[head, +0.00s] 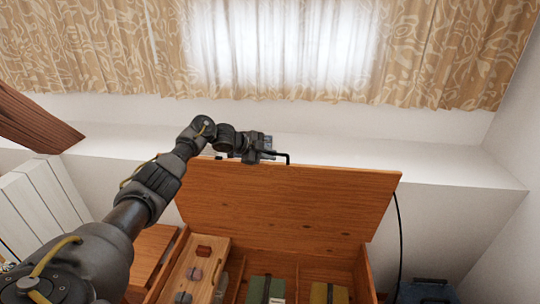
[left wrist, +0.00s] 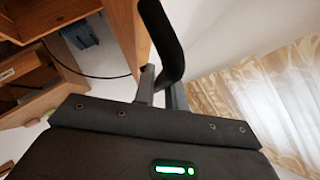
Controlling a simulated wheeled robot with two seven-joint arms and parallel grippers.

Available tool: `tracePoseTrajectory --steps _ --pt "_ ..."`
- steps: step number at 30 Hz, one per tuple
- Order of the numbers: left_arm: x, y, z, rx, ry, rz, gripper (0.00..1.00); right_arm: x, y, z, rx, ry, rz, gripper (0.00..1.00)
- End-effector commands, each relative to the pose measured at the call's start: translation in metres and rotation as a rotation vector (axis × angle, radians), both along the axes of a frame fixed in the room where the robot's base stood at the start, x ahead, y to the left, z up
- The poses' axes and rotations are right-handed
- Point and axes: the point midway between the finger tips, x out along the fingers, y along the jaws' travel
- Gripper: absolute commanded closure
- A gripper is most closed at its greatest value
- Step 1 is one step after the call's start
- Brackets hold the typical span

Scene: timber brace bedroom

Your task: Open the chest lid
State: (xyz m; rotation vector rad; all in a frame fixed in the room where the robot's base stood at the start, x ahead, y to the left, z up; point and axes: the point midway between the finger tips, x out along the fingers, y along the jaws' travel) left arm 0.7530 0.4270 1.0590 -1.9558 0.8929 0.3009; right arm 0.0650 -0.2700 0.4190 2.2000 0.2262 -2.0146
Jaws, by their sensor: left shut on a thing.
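The wooden chest (head: 368,275) stands at the bottom centre of the head view. Its lid (head: 290,205) is raised and stands steeply tilted, with the inside of the chest visible below it. My left gripper (head: 270,150) is at the lid's top edge, left of its middle. It is shut on the black handle (head: 287,156), a bent bar that also shows between the fingers in the left wrist view (left wrist: 166,40). The lid's edge (left wrist: 128,30) runs beside the handle there. My right gripper is out of view.
Inside the chest are wooden dividers, a tray (head: 200,265) with small items, a green book (head: 265,289) and an olive book (head: 328,293). A white wall ledge (head: 440,165) and patterned curtains (head: 440,50) are behind the lid. A blue box (head: 427,291) is at right.

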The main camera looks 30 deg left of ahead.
Motion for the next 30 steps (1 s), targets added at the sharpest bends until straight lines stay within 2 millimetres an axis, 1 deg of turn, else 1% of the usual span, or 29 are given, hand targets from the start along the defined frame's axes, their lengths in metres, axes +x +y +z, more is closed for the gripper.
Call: tracePoseTrajectory --steps 3,4,8,9,16,20,23,30 --pt "0.000 0.001 -0.002 0.004 0.005 0.003 1.00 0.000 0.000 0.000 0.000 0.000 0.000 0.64" --pt "0.000 0.001 -0.002 0.003 0.004 0.002 0.85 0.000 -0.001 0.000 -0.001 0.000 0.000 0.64" --pt "0.000 0.000 -0.002 0.003 0.004 0.002 0.68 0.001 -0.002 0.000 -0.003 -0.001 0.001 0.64" --pt "0.000 0.000 -0.002 0.002 0.003 0.001 0.66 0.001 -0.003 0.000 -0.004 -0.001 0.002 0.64" --pt "-0.001 0.001 -0.001 0.002 0.001 0.001 0.66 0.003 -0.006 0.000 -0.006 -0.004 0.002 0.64" --pt "-0.007 0.007 0.004 0.001 -0.001 0.002 0.66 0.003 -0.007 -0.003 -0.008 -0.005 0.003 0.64" --pt "-0.019 0.015 0.011 0.004 -0.001 0.003 0.66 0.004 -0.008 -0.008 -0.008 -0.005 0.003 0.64" --pt "-0.053 0.038 0.036 0.005 -0.001 0.004 0.66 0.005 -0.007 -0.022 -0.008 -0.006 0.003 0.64"
